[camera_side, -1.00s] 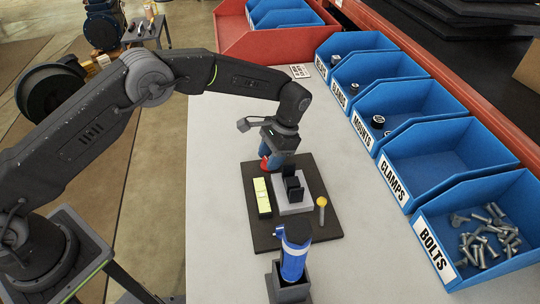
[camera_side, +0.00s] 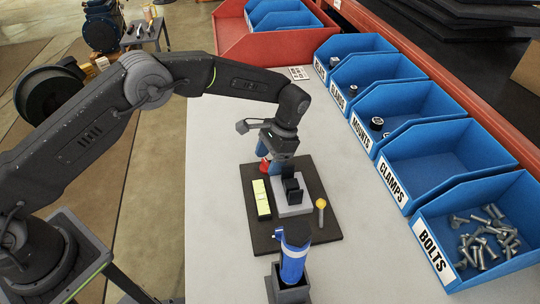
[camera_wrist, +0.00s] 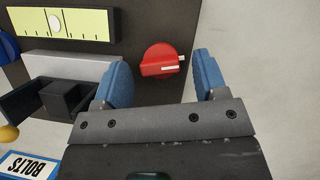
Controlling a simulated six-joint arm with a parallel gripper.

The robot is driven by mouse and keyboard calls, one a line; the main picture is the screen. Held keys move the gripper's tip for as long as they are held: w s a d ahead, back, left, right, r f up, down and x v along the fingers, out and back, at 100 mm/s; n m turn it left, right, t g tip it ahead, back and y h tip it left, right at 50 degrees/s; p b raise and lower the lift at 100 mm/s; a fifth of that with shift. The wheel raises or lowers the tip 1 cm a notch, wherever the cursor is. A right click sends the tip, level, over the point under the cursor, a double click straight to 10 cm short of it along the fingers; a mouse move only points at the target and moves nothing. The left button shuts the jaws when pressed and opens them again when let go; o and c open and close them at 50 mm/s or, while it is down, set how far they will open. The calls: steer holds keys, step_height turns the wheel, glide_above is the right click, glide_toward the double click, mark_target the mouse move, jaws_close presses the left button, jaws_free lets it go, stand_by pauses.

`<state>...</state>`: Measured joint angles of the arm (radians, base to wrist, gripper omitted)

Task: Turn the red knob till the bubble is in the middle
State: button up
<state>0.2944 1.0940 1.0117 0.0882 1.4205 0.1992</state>
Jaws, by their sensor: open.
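The red knob (camera_wrist: 160,60) has a raised grip bar with a pale mark near its right end. It lies ahead of and between the two blue fingertips of my gripper (camera_wrist: 162,72), which is open, with a gap on each side. In the side view, fingers and knob (camera_side: 262,150) overlap at the far end of the dark plate (camera_side: 325,225). The yellow-green level vial (camera_wrist: 90,24) has black tick lines. Its pale oval bubble (camera_wrist: 55,22) sits near the vial's middle, slightly left in the wrist view. The bubble is too small to judge in the side view.
A grey block with black uprights (camera_side: 291,190) and a yellow-topped pin (camera_side: 321,203) stand on the plate. A blue cylinder (camera_side: 293,262) in a grey holder stands at the near edge. Blue bins (camera_side: 440,155) line the right. The table left of the plate is clear.

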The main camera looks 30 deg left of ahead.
steer(key=v, duration=1.2)
stand_by(0.3)
steer(key=s+a+r+n+t+h, duration=0.1)
steer(key=s+a+r+t, duration=0.1)
steer(key=s+a+r, duration=0.3)
steer(key=s+a+r+n+t, duration=0.1)
steer(key=s+a+r, duration=0.1)
steer(key=r, duration=0.6)
steer(key=s+a+r+n+t+h, duration=0.1)
steer(key=s+a+r+t, duration=0.1)
steer(key=s+a+r, duration=0.3)
steer(key=s+a+f+n+t, duration=0.1)
steer(key=s+f+t, duration=0.1)
steer(key=s, duration=0.8)
steer(key=s+a+f+n+t, duration=0.2)
steer(key=s, duration=0.8)
steer(key=shift+s+a+t, duration=0.3)
